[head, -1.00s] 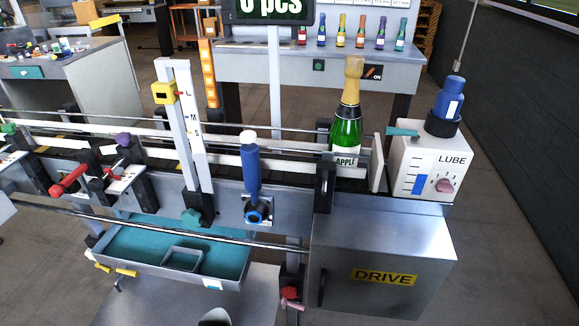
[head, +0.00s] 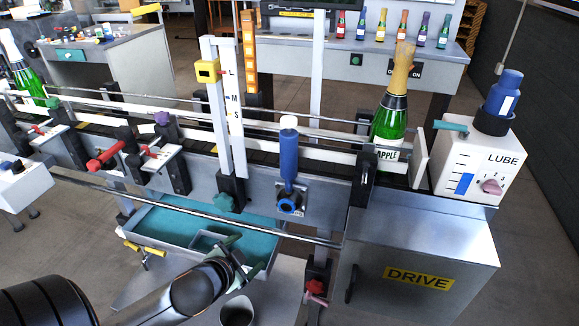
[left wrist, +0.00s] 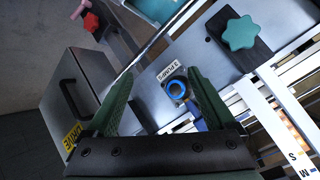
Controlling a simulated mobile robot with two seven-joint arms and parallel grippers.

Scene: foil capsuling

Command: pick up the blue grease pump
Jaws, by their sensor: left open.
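My left gripper (head: 243,257), with dark green fingers, is open and empty, lower and to the left of the pump in the head view. It also shows in the left wrist view (left wrist: 160,78). My right gripper is not in view.
A green bottle (head: 390,120) stands on the conveyor at right, near the LUBE box (head: 470,165) with its blue reservoir (head: 503,93). The DRIVE cabinet (head: 415,260), the front rail (head: 180,208), a teal knob (head: 223,202) and a teal-lined tray (head: 185,226) are nearby.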

